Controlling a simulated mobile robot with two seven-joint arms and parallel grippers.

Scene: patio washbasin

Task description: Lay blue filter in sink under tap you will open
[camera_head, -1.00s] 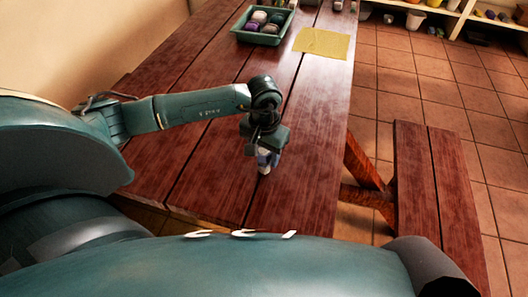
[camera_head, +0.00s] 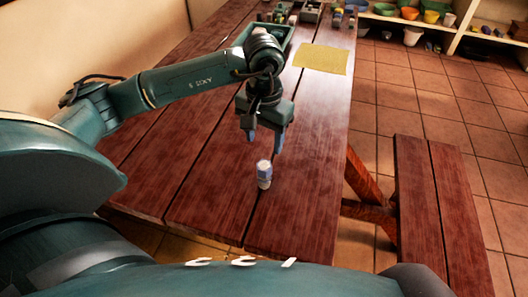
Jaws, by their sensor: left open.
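A small upright cylinder (camera_head: 264,174), white with a blue band, stands on the red-brown wooden table (camera_head: 215,190); it may be the blue filter. My left gripper (camera_head: 265,146) is open and empty just above and behind it, fingers pointing down, apart from it. My right gripper is not in view. No sink or tap shows.
A yellow cloth (camera_head: 321,58) lies flat on the table further back. A green tray (camera_head: 283,50) is partly hidden behind my left arm. Small items stand at the table's far end. A wooden bench (camera_head: 436,200) is at the right, and shelves with pots (camera_head: 431,16) are behind.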

